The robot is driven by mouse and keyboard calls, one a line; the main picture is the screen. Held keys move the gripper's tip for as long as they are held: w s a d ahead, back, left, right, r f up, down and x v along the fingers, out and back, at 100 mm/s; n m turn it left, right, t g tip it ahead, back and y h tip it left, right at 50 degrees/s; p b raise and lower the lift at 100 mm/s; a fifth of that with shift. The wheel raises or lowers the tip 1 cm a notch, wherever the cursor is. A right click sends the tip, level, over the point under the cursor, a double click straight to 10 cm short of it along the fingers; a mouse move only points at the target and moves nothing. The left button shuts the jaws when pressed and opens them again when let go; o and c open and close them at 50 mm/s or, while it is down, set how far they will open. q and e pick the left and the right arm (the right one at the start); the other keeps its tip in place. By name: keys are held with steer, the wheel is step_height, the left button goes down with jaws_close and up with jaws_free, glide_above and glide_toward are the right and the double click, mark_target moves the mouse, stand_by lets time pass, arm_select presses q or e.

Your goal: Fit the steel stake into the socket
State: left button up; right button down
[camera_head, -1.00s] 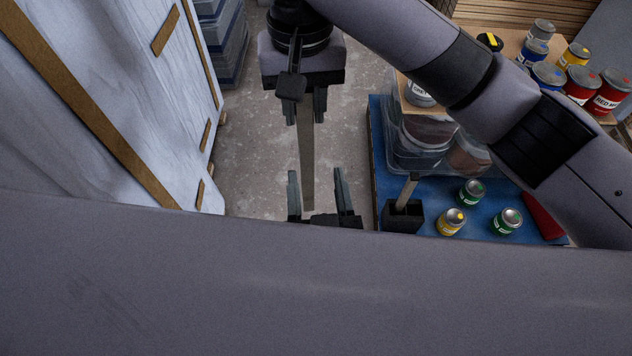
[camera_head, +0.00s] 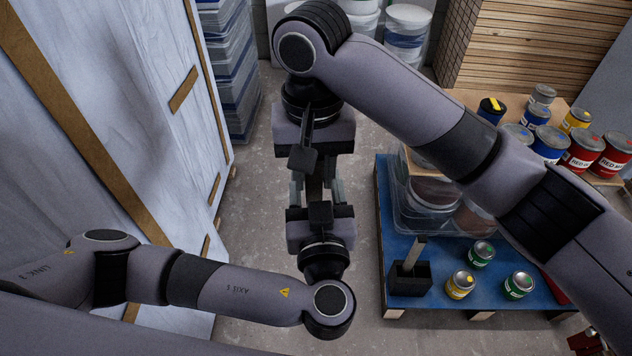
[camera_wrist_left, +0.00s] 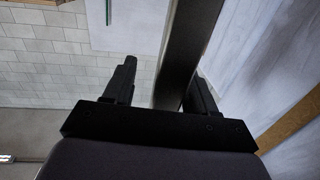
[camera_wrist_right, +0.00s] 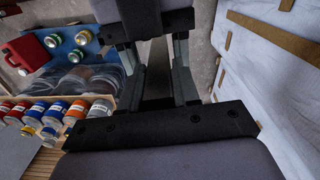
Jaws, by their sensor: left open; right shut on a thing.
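The steel stake, a long flat grey bar, is in my right gripper (camera_head: 313,178), which is shut on it and points toward the camera's lower edge. The stake (camera_wrist_right: 157,58) runs between the right fingers in the right wrist view. My left gripper (camera_head: 319,192) faces the right one from below, open. In the left wrist view the stake (camera_wrist_left: 186,50) passes between the left fingers, nearer the right-hand finger. In the head view the grippers mostly hide it. A black block-like holder (camera_head: 409,281), perhaps the socket, stands on the blue table with a light bar upright in it.
More cans (camera_head: 583,152) stand on a wooden surface at the right. White panels with wooden battens (camera_head: 100,80) stand close on the left. Bare floor lies between.

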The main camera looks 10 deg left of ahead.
arm_select(q)
steer(key=shift+w, duration=0.1)
jaws_close()
steer(key=shift+r, duration=0.1)
arm_select(e)
steer(key=c, duration=0.7)
jaws_free()
steer(key=shift+c, duration=0.2)
